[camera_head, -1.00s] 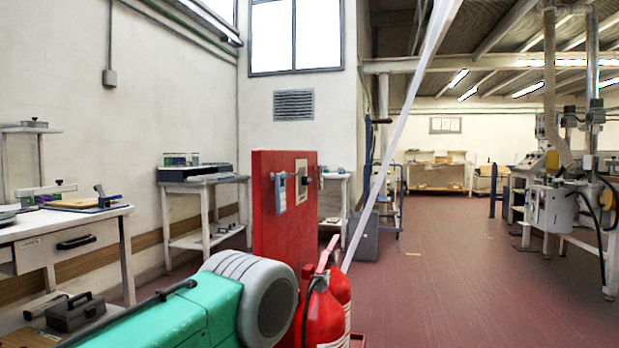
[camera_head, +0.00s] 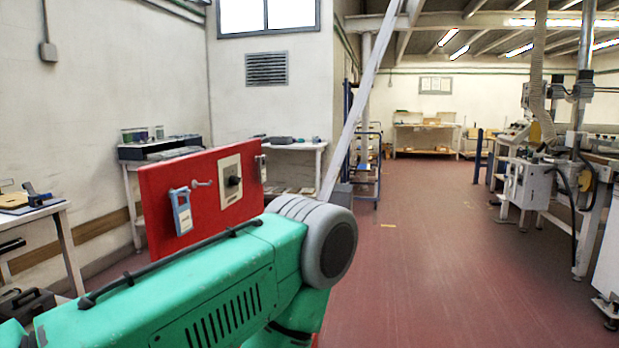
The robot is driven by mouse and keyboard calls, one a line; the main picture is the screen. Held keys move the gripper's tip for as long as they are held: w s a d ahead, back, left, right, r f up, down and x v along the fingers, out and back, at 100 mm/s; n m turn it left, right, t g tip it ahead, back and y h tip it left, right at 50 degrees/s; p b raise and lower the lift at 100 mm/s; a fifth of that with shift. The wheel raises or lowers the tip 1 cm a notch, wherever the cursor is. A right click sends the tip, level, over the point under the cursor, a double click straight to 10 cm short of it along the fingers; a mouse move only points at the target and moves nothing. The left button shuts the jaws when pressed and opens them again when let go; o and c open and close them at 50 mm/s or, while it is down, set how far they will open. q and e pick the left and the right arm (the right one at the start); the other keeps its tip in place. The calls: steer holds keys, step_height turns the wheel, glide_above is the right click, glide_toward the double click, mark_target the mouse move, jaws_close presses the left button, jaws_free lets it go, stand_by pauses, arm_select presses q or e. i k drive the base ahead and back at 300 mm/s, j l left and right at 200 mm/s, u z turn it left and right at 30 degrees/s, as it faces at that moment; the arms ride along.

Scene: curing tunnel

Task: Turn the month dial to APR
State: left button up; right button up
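A red upright panel (camera_head: 160,204) stands left of centre, beyond a green and grey machine-like body in the foreground. A cream plate with a dark knob (camera_head: 234,181) is mounted on the panel's face; it looks like the dial. Its markings are too small to read, so its setting cannot be told. To its left a blue and white tag or lock (camera_head: 181,212) hangs on the panel, beside a small metal peg (camera_head: 202,184). Neither of my grippers shows in the view.
A green body with a grey ribbed round end (camera_head: 312,238) fills the lower left and middle, covering the panel's lower part. Worktables line the left wall, including one with a dark box (camera_head: 165,148). Machines (camera_head: 530,180) stand at right. The red floor (camera_head: 430,260) right of centre is clear.

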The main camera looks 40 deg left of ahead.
mark_target(234, 181)
steer(key=i+u, duration=0.15)
steer(key=i, duration=0.45)
steer(key=i+l+u, duration=0.2)
steer(key=i, duration=0.35)
steer(key=i+l+u, duration=0.15)
steer(key=i, duration=0.4)
steer(key=i+u, duration=0.3)
steer(key=u, duration=0.15)
steer(key=i+l+u, duration=0.1)
steer(key=i+u, duration=0.15)
steer(key=u, duration=0.25)
steer(key=i+l+u, duration=0.2)
steer(key=u, duration=0.25)
steer(key=i+l+u, duration=0.25)
steer(key=u, duration=0.25)
steer(key=l, duration=0.1)
